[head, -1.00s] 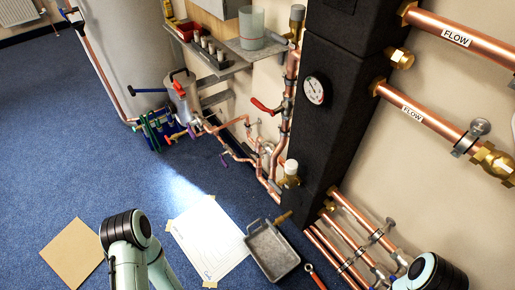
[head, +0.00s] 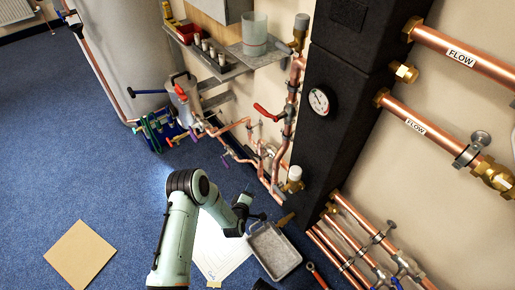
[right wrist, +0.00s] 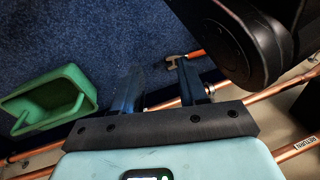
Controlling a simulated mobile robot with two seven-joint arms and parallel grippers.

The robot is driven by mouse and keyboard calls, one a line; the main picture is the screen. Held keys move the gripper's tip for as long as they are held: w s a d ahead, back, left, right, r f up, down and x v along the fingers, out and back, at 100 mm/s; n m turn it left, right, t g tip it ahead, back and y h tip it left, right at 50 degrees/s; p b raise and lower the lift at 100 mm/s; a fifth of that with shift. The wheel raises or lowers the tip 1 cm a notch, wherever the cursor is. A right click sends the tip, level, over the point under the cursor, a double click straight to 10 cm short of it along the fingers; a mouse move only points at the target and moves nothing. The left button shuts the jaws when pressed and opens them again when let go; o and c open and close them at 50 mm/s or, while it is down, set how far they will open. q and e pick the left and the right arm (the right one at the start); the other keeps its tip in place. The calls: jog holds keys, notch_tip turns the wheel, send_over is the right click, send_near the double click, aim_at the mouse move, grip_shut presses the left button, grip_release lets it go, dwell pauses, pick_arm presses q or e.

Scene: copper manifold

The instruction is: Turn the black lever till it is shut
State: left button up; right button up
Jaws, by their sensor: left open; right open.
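I cannot clearly make out a black lever in either view. My right gripper (right wrist: 160,88) is open and empty in the right wrist view. A copper fitting with a small handle (right wrist: 176,62) shows just beyond its fingers, apart from them.
A grey tray (head: 273,250) lies on the blue floor near the black column (head: 338,120). A shelf (head: 235,62) holds several containers. Labelled copper pipes (head: 450,135) run at right. A green bin (right wrist: 48,100) is left of my right gripper.

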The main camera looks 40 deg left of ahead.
aim_at(249, 148)
pick_arm(q)
jog(key=w+a+r+n+t+y, duration=0.25)
jog(key=w+a+r, duration=0.2)
jog(key=r, duration=0.25)
jog(key=shift+s+a+f+b+x, duration=0.15)
jog(key=shift+b+x, duration=0.6)
jog(key=shift+x, duration=1.35)
jog(key=shift+a+f+b+x, duration=0.1)
jog(key=shift+b+x, duration=0.6)
jog(key=shift+x, duration=1.4)
jog(key=shift+s+a+f+b+x, duration=0.15)
jog(key=shift+b+x, duration=0.6)
jog(key=shift+x, duration=1.35)
pick_arm(e)
jog(key=s+f+m+g, duration=0.1)
jog(key=s+f+g, duration=0.2)
jog(key=s, duration=0.5)
jog(key=shift+s+d+f+m, duration=0.15)
jog(key=shift+d+f+m, duration=0.25)
jog(key=shift+f, duration=0.35)
pick_arm(q)
jog(key=shift+d, duration=0.1)
grip_shut()
